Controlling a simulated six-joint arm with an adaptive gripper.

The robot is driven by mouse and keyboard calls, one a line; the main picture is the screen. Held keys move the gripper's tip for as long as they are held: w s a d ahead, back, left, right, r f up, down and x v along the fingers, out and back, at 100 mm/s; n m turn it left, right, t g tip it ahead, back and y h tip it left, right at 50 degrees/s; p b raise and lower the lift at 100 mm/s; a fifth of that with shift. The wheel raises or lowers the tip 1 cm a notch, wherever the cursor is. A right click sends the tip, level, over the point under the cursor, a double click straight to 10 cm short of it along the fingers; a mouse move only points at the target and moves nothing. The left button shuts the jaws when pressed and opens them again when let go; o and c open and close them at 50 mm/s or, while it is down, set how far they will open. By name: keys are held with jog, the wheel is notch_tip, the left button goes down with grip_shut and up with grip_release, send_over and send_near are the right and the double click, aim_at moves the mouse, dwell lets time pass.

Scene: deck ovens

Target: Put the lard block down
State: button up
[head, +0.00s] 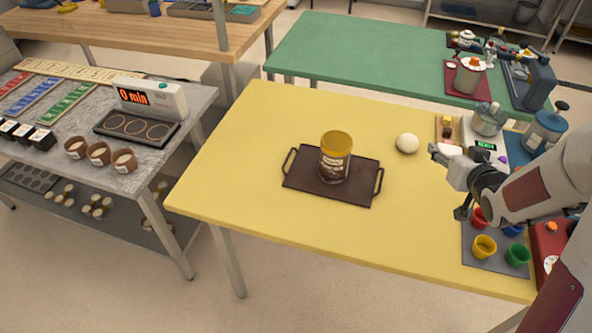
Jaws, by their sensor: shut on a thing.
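My gripper (446,159) is at the right side of the yellow table, just right of a white ball. It is shut on a small pale block (448,150), which looks like the lard block. The block is partly hidden by the gripper, and I cannot tell its height above the table.
A dark handled tray (300,181) on the yellow table (240,150) bears a jar with a yellow lid (336,146). The white ball (407,143) lies nearby. Coloured cups (484,246) stand on a grey mat. The table's left and front are clear.

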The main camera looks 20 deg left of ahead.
jog(key=a+n+g+y, duration=0.1)
jog(key=a, duration=0.9)
jog(key=w+a+n+y, duration=0.1)
jog(key=a+n+y, duration=0.1)
jog(key=a, duration=0.8)
jog(key=a+n+g+y, duration=0.1)
jog(key=a+n+y, duration=0.1)
jog(key=a, duration=0.9)
jog(key=shift+w+g, duration=0.25)
jog(key=shift+g, duration=0.05)
jog(key=s+a+n+g+y, duration=0.2)
jog(key=s+a, duration=0.3)
jog(key=a, duration=0.7)
jog(key=s+a+n+g+y, duration=0.15)
jog(key=s+a, duration=0.35)
jog(key=a, duration=0.7)
jog(key=shift+n+h, duration=0.25)
jog(key=shift+s+a+f, duration=0.1)
jog(key=shift+f, duration=1.15)
jog(key=shift+s+a+f, duration=0.1)
jog(key=shift+f, duration=1.15)
jog(key=shift+f, duration=0.1)
jog(key=shift+f, duration=3.05)
